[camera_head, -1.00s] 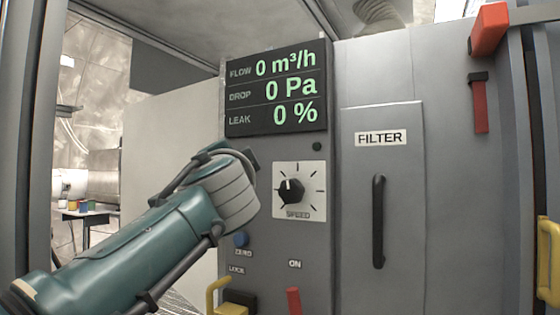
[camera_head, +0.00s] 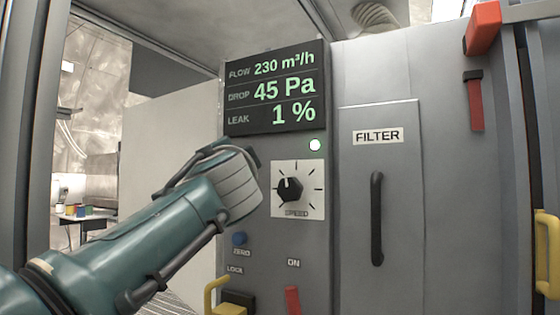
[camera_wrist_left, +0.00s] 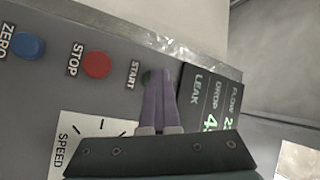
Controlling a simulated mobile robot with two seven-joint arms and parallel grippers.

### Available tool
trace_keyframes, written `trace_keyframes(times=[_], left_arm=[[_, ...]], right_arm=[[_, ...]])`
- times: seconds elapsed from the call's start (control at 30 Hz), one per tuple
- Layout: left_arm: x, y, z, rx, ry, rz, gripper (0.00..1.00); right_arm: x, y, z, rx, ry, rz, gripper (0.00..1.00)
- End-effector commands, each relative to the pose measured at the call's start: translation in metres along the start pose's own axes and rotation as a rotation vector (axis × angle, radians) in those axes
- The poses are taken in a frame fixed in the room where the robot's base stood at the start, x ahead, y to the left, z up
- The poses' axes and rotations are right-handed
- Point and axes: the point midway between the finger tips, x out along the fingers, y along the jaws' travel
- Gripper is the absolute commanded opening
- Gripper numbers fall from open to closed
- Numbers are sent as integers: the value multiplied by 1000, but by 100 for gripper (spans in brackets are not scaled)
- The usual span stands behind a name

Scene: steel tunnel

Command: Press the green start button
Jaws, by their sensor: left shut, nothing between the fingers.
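The green start button (camera_wrist_left: 147,77) shows in the left wrist view beside the label START, partly hidden by my left fingers. My left gripper (camera_wrist_left: 161,74) is shut and empty, its purple fingertips at the button. I cannot tell whether they still touch it. In the head view my left wrist hides the button and the fingers. The display (camera_head: 277,88) reads 230 m³/h, 45 Pa and 1 %. My right gripper is not in view.
A red stop button (camera_wrist_left: 97,65) and a blue zero button (camera_wrist_left: 29,46) sit in line with the start button. The speed dial (camera_head: 290,189) is right of my wrist. The filter door (camera_head: 400,225) has a black handle. A yellow handle (camera_head: 213,294) stands low.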

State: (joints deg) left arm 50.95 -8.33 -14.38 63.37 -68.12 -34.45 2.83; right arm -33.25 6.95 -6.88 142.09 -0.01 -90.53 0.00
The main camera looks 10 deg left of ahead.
Motion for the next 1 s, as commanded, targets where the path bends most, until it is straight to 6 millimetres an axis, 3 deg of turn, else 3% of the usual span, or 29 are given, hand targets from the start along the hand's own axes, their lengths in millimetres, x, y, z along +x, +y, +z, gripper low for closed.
trace_keyframes(times=[0.47,0.8,1.0], left_arm=[[-7,-6,2,0,2,2,0],[-36,-24,17,0,1,2,0],[-50,-29,25,0,1,2,0]], right_arm=[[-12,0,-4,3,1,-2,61],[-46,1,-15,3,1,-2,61],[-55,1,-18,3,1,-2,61]])
